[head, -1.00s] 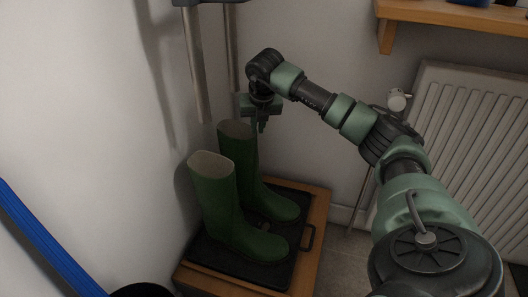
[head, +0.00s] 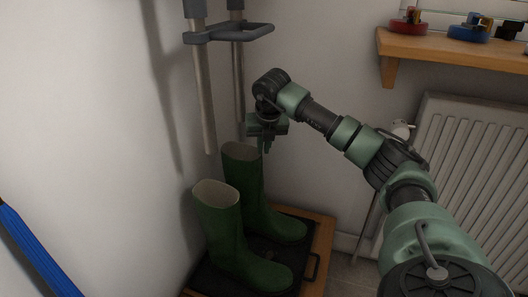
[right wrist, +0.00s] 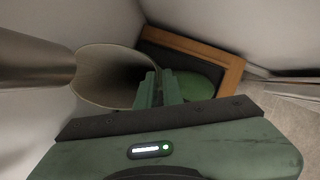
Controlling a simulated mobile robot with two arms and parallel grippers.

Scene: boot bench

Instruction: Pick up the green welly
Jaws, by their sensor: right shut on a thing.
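Two green wellies stand upright side by side, a front one (head: 225,240) and a rear one (head: 250,190). My right gripper (head: 266,147) is at the rear welly's top, on its right side. In the right wrist view its two fingers (right wrist: 158,90) are shut on the rim of that welly (right wrist: 88,92), one finger at the inside and one at the outside. The welly's open top and dark inside show there, and its green toe (right wrist: 197,87) lies below. I cannot tell whether its sole is clear of the tray. My left gripper is not in view.
A black tray (head: 308,262) lies under the wellies on a wooden bench (head: 325,248). Metal posts with a grey handle (head: 240,33) rise close behind the gripper. A white wall is at the left, a radiator (head: 480,150) and wooden shelf (head: 450,47) at the right.

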